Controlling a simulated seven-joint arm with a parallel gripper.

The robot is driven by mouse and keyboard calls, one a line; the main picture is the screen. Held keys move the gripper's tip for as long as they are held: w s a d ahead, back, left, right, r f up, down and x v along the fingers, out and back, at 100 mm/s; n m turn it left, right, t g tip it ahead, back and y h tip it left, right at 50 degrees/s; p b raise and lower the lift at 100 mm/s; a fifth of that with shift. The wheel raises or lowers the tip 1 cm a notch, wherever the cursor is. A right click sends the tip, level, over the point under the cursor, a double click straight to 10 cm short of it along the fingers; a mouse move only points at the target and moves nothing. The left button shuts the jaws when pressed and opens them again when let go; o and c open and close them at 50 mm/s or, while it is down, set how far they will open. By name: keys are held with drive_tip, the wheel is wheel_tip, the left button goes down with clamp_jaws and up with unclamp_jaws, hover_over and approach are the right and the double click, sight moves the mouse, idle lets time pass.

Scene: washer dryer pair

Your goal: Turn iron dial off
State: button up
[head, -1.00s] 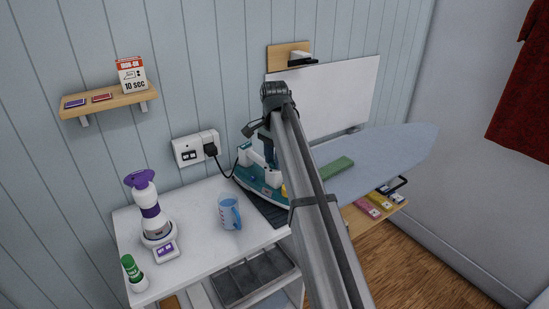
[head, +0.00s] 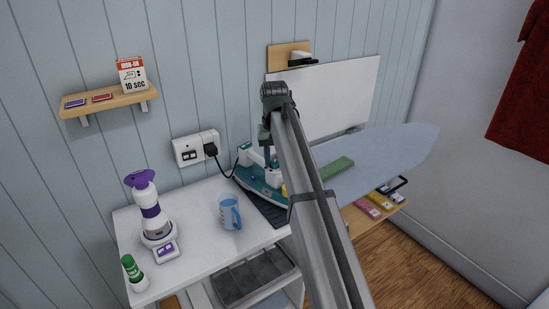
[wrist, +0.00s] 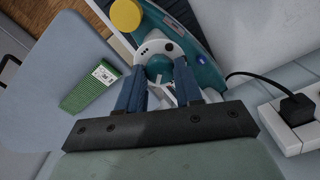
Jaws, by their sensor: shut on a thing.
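The teal and white iron (head: 262,185) sits on a dark mat at the back right of the white counter, partly hidden by my arm in the head view. In the wrist view its teal body (wrist: 204,72) shows at the top. A round teal dial (wrist: 158,61) sits on a white part of the iron there. My gripper (wrist: 158,73) has its two blue fingers on either side of the dial, shut on it. Its fingertips are mostly hidden by my arm in the head view. The dial's markings cannot be read.
A blue mug (head: 230,212) stands left of the iron, and a purple-topped bottle (head: 147,205) further left.

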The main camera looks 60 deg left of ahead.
sight(275, 162)
drive_tip(key=n, duration=0.5)
drive_tip(key=shift+n, duration=0.3)
drive_tip(key=n, duration=0.5)
drive_tip(key=shift+n, duration=0.3)
drive_tip(key=o, duration=1)
drive_tip(key=shift+o, duration=0.2)
wheel_tip(275, 162, up, 14)
drive_tip(key=shift+f, duration=0.1)
idle(0.5)
